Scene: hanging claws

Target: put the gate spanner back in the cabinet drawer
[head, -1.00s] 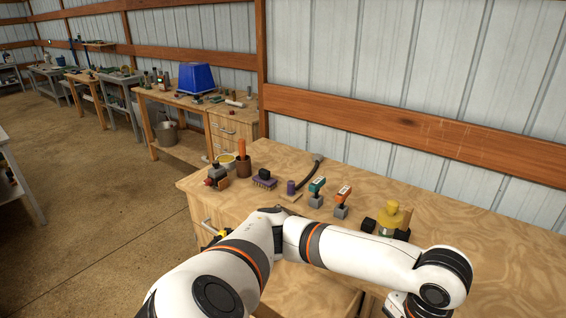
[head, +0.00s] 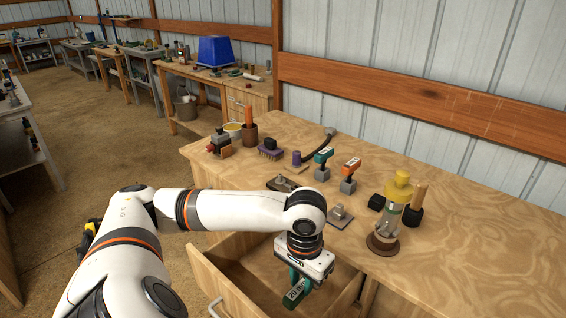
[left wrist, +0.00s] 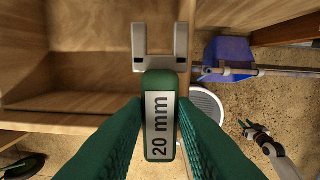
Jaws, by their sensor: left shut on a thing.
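My left gripper (head: 300,278) is shut on the green gate spanner (head: 297,291), whose pale label reads "20 mm". In the head view it hangs over the right part of the open cabinet drawer (head: 222,283). In the left wrist view, the green fingers (left wrist: 160,140) clasp the handle of the spanner (left wrist: 160,95). Its grey forked end points up the picture, away from the fingers. Bare wooden drawer inside shows to the left of the fork. I cannot tell how high the spanner is above the drawer floor. My right gripper is not in the head view.
On the worktop stand a yellow-topped lamp-like object (head: 392,215), a teal-handled tool (head: 323,162), an orange-handled tool (head: 350,172), a grey metal piece (head: 340,215) and a purple brush (head: 270,150). The visible drawer floor is bare. Open floor lies left of the cabinet.

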